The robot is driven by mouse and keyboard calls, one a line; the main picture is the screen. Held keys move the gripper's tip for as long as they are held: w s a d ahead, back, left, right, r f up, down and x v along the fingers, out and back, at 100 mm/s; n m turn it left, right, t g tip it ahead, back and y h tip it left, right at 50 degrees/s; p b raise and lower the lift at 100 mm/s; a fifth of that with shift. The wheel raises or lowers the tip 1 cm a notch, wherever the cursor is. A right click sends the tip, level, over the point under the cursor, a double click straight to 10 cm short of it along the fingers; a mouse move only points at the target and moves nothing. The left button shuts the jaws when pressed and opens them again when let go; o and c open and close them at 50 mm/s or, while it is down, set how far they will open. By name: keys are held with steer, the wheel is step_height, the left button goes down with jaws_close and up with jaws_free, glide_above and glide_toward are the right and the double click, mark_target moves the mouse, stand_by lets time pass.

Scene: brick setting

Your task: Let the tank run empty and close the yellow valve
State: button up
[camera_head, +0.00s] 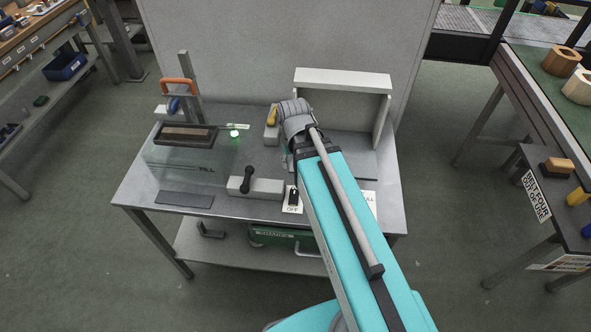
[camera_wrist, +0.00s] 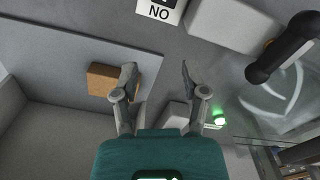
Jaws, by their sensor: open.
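The yellow valve (camera_head: 272,116) stands at the back of the table in the head view, above a small grey block. It is just left of my gripper, and I cannot tell whether they touch.
A black lever (camera_head: 247,180) stands on a grey block near the front. A switch (camera_head: 293,194) marked OFF is beside it. A grey open-fronted stand (camera_head: 342,80) rises behind my arm.

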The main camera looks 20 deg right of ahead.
steer(key=shift+s+f, duration=0.3)
steer(key=shift+s, duration=0.6)
steer(key=shift+s, duration=0.1)
steer(key=shift+s, duration=0.1)
stand_by(1.2)
step_height(320, 180, up, 10)
steer(key=r+m+p, duration=0.1)
steer(key=m+p, duration=0.5)
steer(key=p, duration=0.4)
glide_above(274, 113)
steer(key=shift+f, duration=0.25)
steer(key=shift+f, duration=0.15)
step_height(274, 113, down, 14)
steer(key=b, duration=1.3)
steer(key=shift+r+b, duration=0.25)
steer(key=shift+b, duration=0.1)
